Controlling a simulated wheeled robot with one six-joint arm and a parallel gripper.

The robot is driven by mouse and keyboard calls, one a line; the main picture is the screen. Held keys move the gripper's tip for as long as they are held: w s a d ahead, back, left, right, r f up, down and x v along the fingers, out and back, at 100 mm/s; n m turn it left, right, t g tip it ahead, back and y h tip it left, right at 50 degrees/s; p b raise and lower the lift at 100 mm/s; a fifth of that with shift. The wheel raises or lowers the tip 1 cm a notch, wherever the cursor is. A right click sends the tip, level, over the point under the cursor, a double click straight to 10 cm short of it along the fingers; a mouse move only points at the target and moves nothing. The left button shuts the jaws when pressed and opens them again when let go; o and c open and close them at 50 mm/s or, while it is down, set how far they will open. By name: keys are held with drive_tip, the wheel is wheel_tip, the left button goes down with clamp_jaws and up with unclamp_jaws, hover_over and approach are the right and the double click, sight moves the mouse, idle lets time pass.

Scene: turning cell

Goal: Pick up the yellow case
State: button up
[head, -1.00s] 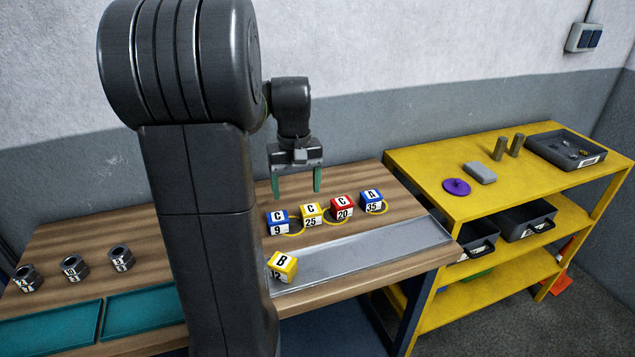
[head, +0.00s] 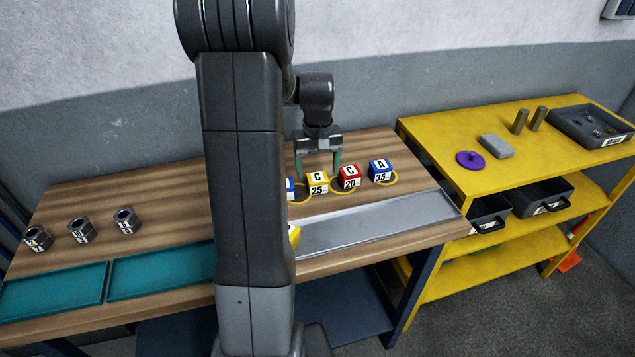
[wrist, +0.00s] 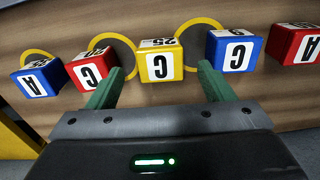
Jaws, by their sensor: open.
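A yellow case (head: 317,183) marked C and 25 stands in a row of coloured cases on the wooden bench. It also shows in the wrist view (wrist: 160,62), near the middle. A second yellow case (head: 294,237), by the metal strip, is mostly hidden behind my arm. My gripper (head: 318,173) is open and empty, close behind and above the case marked 25. In the wrist view its green fingers reach toward that case, one on each side; I cannot tell whether they touch anything.
A red case (head: 348,178) and a blue case (head: 381,171) stand right of it; another blue case (head: 290,188) is close on its left. The wrist view shows a further red case (wrist: 296,44). A metal strip (head: 380,222) lies in front.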

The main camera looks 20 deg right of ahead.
sight(317, 177)
wheel_tip(317, 177, down, 4)
drive_tip(key=shift+w+f, duration=0.1)
drive_tip(key=shift+f, duration=0.05)
drive_tip(key=c, duration=1.2)
drive_tip(key=shift+o, duration=0.2)
